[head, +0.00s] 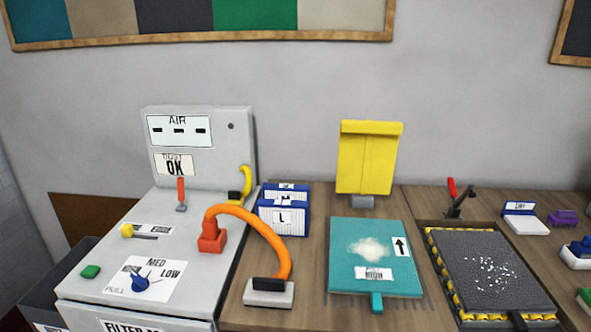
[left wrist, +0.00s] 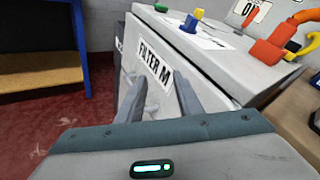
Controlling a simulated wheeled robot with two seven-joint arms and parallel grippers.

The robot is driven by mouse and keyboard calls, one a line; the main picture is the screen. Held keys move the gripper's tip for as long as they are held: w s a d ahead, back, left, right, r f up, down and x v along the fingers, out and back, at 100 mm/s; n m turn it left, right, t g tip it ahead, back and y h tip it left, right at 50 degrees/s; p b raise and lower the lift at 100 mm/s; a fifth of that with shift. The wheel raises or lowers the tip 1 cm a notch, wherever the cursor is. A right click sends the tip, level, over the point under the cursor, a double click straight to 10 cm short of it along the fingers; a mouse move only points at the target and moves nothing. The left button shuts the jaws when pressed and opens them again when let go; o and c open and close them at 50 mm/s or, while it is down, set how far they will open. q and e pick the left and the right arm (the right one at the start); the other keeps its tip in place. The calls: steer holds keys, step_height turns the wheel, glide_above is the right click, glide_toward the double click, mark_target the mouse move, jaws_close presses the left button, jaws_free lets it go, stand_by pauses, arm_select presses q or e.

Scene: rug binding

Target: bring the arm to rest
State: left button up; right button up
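My left gripper (left wrist: 162,85) shows only in the left wrist view. Its two grey fingers stand apart with nothing between them, so it is open and empty. It points at the front of the grey cabinet (left wrist: 225,67), whose "FILTER M" label (left wrist: 155,65) shows beyond the fingertips. I cannot tell the exact gap to that front. Neither arm shows in the head view, and my right gripper is in no view.
The grey control cabinet (head: 110,252) stands left in the head view, with an orange hose (head: 262,228) curving to the bench. A teal board (head: 345,230), yellow holder (head: 368,160) and black tray (head: 480,255) are to its right. A blue-framed stand (left wrist: 75,50) is left in the wrist view.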

arm_select(q)
steer(key=s+f+n+g+h, duration=0.2)
steer(key=s+f+n+h, duration=0.2)
steer(key=s+f+n, duration=0.35)
steer(key=s+d+f+n+g+h, duration=0.2)
steer(key=s+d+n+h, duration=0.3)
steer(key=s, duration=0.4)
steer(key=s+d+f+n+g+h, duration=0.2)
steer(key=s+n+h, duration=0.1)
steer(key=s+n, duration=0.5)
steer(key=w+d+f+m, duration=0.1)
steer(key=w+f, duration=0.1)
steer(key=f, duration=0.9)
steer(key=w+d+f+m, duration=0.1)
steer(key=w+d+f, duration=0.1)
steer(key=f, duration=0.9)
steer(key=s+f, duration=0.4)
steer(key=f, duration=0.4)
steer(key=s+f+t, duration=0.1)
steer(key=s+f, duration=0.3)
steer(key=f, duration=0.5)
steer(key=shift+s+d+f+h, duration=0.15)
steer(key=shift+s+f+h, duration=0.15)
steer(key=shift+s+h, duration=0.1)
